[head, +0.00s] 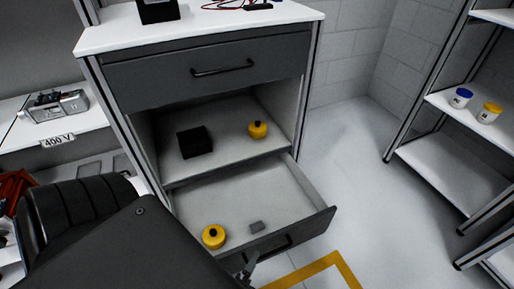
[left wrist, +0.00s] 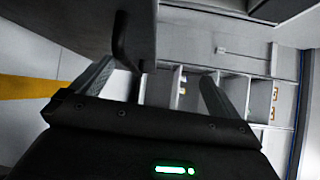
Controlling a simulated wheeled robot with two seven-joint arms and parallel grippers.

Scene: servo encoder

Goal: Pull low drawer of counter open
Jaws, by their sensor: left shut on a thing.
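The counter (head: 205,72) is grey and white. Its low drawer (head: 318,218) stands pulled out, with its inside showing. My left gripper (head: 250,262) is at the drawer front, shut on the handle. My forearm hides the drawer's near left part. My right gripper is not in view.
An upper drawer (head: 215,75) is shut. The open shelf below it holds a black box (head: 194,142) and another yellow container (head: 258,130). A rack (head: 440,165) stands at the right. The floor between is clear, with a yellow line (head: 315,268).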

